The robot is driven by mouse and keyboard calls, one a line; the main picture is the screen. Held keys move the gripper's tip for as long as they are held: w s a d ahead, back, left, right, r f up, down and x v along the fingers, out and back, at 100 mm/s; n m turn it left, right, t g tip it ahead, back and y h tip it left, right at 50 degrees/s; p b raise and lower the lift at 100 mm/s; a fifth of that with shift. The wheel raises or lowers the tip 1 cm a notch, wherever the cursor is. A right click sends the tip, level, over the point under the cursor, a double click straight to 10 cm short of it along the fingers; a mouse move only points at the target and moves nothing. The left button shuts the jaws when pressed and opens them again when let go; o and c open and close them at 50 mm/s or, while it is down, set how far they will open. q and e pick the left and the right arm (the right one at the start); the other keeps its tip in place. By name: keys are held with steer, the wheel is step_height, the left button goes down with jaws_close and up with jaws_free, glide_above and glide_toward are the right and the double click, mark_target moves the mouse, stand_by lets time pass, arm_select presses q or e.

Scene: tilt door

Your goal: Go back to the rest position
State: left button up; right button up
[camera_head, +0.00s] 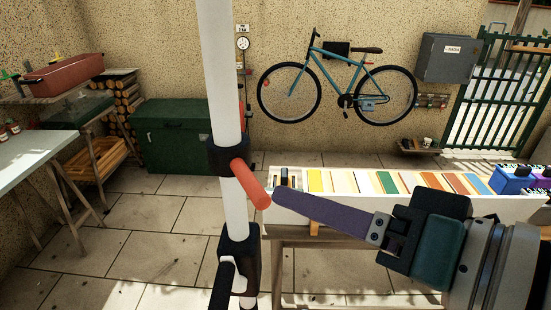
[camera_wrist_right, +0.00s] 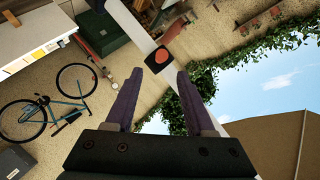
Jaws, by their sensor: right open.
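A white upright pole (camera_head: 227,70) with a red-orange handle (camera_head: 251,184) on a black bracket stands in front of me, left of centre in the head view. My right gripper (camera_head: 278,197) comes in from the right, with its purple finger pointing left and its tip close to the handle's end. In the right wrist view the two purple fingers (camera_wrist_right: 158,76) are spread with nothing between them. The handle (camera_wrist_right: 161,57) shows end-on beyond the fingertips there, on the white pole. I cannot tell the exact gap. My left gripper is not in view.
A long white bench (camera_head: 345,207) with coloured strips stands behind my right gripper. A black bracket (camera_head: 238,265) sits lower on the pole. A green chest (camera_head: 172,140), a bicycle (camera_head: 340,85) and a grey box (camera_head: 449,58) are at the back wall.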

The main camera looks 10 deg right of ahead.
steer(key=shift+s+d+r, duration=0.1)
steer(key=s+d+f+n+g+h, duration=0.2)
steer(key=s+d+f+g+h, duration=0.25)
steer(key=s, duration=0.35)
steer(key=s+d+f+n+g+h, duration=0.3)
steer(key=s+d+f+g, duration=0.15)
steer(key=s, duration=0.35)
step_height(320, 180, up, 19)
steer(key=p, duration=1.7)
steer(key=shift+w+f+p, duration=0.2)
steer(key=shift+p, duration=0.15)
steer(key=shift+d, duration=0.1)
